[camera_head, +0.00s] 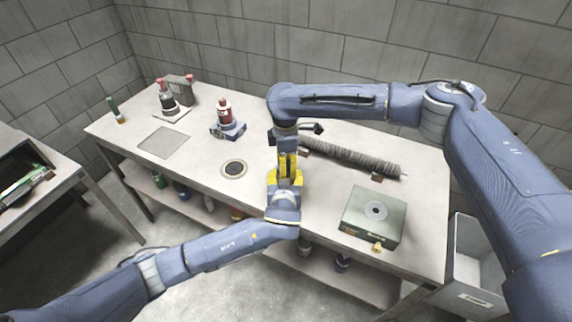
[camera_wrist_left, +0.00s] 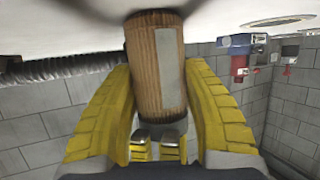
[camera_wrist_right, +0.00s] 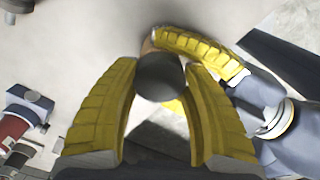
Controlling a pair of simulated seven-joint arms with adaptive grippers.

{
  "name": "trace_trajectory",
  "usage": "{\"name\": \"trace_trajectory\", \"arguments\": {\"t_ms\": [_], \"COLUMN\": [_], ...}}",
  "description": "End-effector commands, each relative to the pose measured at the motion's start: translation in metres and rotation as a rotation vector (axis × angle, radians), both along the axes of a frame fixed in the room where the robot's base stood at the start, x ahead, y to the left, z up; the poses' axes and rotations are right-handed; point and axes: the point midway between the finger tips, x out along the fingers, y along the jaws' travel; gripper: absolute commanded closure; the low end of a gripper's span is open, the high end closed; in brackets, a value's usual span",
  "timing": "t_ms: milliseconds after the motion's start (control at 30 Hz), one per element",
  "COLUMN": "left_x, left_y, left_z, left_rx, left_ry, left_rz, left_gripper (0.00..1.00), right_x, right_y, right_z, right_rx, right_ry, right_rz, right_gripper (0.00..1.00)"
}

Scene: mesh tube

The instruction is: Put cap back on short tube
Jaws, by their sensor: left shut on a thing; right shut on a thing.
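The short tube (camera_wrist_left: 148,70) is a brown ribbed cylinder with a grey strip along its side. My left gripper (camera_wrist_left: 160,105) is shut on it, one yellow finger on each side. The cap (camera_wrist_right: 160,77) shows as a dark round disc in the right wrist view, and my right gripper (camera_wrist_right: 160,95) is shut on it. A sliver of brown tube (camera_wrist_right: 148,44) shows just beyond the cap. In the head view my left gripper (camera_head: 286,168) is right below my right gripper above the table; the fingers hide the tube and cap. Whether cap and tube touch cannot be told.
The table (camera_head: 190,185) has free room at the front left. A long grey ribbed mesh tube (camera_head: 350,157) lies at the back right. A green-grey box (camera_head: 374,226) stands at the front right. A red-and-blue device (camera_head: 225,120) and a round inset disc (camera_head: 234,168) are left of my grippers.

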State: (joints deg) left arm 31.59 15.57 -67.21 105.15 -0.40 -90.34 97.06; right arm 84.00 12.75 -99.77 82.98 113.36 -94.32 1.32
Motion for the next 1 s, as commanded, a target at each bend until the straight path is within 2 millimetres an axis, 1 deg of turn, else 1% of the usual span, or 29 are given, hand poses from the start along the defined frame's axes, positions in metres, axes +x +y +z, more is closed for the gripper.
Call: {"name": "trace_trajectory", "arguments": {"t_ms": [33,267,500,600,867,900,1000], "left_x": [-0.0014,-0.0013,-0.0013,-0.0014,-0.0014,-0.0014,-0.0013], "left_y": [-0.0002,-0.0001,-0.0001,-0.0001,0.0,0.0,0.0001], "left_z": [-0.003,-0.0031,-0.0032,-0.0033,-0.0034,-0.0034,-0.0035], "left_rx": [0.0,0.0,0.0,0.0,0.0,0.0,0.0], "left_ry": [0.006,0.006,0.007,0.007,0.007,0.007,0.007], "left_rz": [-0.001,-0.001,-0.001,-0.001,-0.001,-0.001,-0.001], "left_gripper": [1.0,1.0,1.0,1.0,1.0,1.0,1.0], "right_x": [-0.0001,0.0,0.0003,0.0002,0.0003,0.0003,0.0001], "right_y": [0.0001,0.0001,0.0003,0.0001,0.0001,0.0001,0.0003], "right_z": [-0.0011,-0.0028,-0.0021,-0.0023,-0.0022,-0.0022,-0.0022], "right_rx": [0.0,-0.001,0.001,0.0,0.001,0.001,0.001], "right_ry": [0.0,0.0,-0.005,-0.005,-0.005,-0.005,-0.004], "right_rz": [0.0,-0.019,-0.236,-0.281,-0.287,-0.286,-0.286], "right_gripper": [0.67,0.68,0.68,0.68,0.68,0.51,0.39]}}
